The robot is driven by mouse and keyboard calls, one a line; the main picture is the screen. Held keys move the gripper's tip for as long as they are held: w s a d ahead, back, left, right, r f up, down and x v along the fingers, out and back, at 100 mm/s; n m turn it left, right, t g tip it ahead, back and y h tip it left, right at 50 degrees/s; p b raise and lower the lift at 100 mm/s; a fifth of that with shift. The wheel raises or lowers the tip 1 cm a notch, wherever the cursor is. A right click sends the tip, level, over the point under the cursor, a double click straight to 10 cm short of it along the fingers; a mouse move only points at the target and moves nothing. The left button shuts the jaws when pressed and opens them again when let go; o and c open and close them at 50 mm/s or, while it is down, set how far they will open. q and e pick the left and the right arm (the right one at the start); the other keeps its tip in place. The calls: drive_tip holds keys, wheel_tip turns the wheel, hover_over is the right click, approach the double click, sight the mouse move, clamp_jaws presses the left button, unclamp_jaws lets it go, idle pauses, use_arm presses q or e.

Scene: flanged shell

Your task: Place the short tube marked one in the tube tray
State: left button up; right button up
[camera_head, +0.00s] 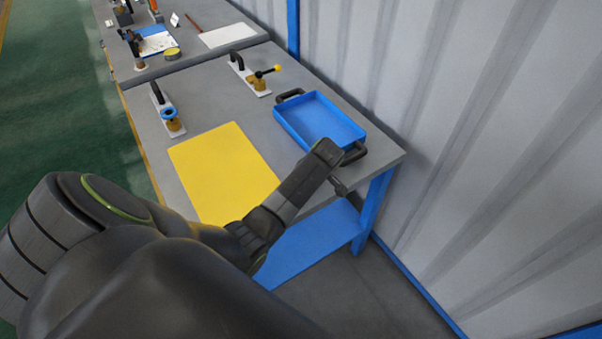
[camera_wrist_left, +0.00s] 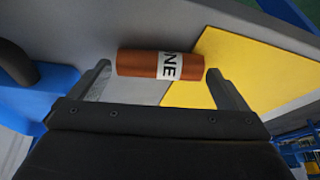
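The short tube (camera_wrist_left: 160,65) is copper-brown with a white band reading "ONE". In the left wrist view it lies crosswise between the fingertips of my left gripper (camera_wrist_left: 160,78), with a small gap at each end. The gripper is open; how far the tube is beyond the tips is hard to tell. In the head view my left gripper (camera_head: 340,187) points down at the table's near right edge, beside the blue tray (camera_head: 303,136), and the tube is hidden. The tray looks empty. My right gripper is not in view.
A yellow mat (camera_head: 222,172) lies left of the tray on the grey table (camera_head: 205,88). Two white stands with valve-like fittings, a blue-wheeled one (camera_head: 171,119) and a yellow-tipped one (camera_head: 259,81), stand farther back. The tray has black handles. A corrugated wall (camera_head: 480,120) bounds the right.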

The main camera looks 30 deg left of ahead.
use_arm(q)
drive_tip(key=c, duration=1)
